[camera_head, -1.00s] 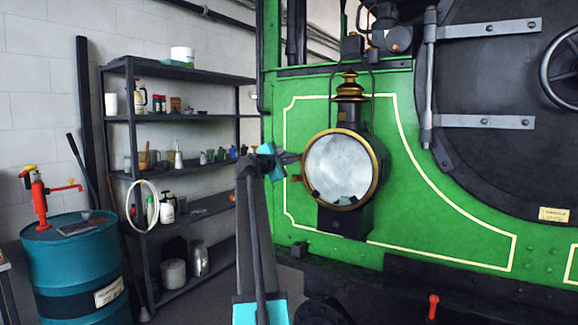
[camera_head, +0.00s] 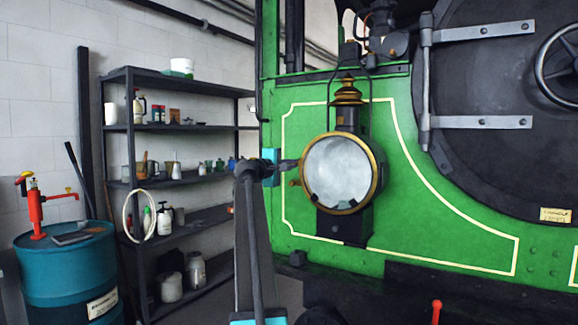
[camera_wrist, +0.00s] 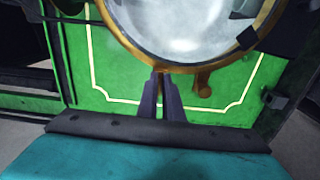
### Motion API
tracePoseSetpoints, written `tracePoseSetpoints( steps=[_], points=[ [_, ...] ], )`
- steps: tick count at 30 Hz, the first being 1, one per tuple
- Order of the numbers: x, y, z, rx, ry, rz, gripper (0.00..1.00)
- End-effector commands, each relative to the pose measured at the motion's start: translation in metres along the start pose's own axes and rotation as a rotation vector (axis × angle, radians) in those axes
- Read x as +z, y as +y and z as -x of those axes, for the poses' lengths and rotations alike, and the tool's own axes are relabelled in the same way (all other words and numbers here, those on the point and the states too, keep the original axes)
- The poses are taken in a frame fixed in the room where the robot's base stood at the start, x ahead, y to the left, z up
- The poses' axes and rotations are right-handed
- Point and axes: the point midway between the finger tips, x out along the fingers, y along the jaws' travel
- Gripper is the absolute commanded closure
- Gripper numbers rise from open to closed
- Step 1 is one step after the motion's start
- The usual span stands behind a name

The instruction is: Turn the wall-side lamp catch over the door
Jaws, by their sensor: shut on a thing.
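The round lamp (camera_head: 340,172) has a brass rim and a pale glass door, and hangs on the green front plate. My gripper (camera_head: 294,163) meets the left, wall-side edge of the rim. In the wrist view the dark fingers (camera_wrist: 161,78) are close together at the rim, shut on the small wall-side catch (camera_wrist: 160,70), which they mostly hide. How far the catch is turned cannot be told. A brass knob (camera_wrist: 203,80) sticks out beside the fingers; it also shows just below them in the head view (camera_head: 294,183).
My arm rises in front of the plate. A dark shelf (camera_head: 180,125) with bottles and pots stands at the left wall, and a teal drum (camera_head: 65,270) with a red pump is at far left. The round black door (camera_head: 510,110) is right of the lamp.

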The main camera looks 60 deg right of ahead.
Motion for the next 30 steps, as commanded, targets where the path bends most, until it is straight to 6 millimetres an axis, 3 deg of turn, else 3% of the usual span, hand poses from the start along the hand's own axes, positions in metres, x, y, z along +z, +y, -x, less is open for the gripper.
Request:
tracePoseSetpoints(
  steps=[4, 8, 20, 30],
  points=[
    [-0.003, 0.006, 0.000, 0.011, 0.009, 0.000, 1.00],
    [-0.003, 0.005, 0.000, 0.009, 0.008, 0.000, 0.75],
    [-0.002, 0.002, 0.002, 0.005, 0.006, 0.002, 0.75],
    [-0.001, 0.001, 0.034, 0.005, 0.007, 0.002, 0.75]
  ],
)
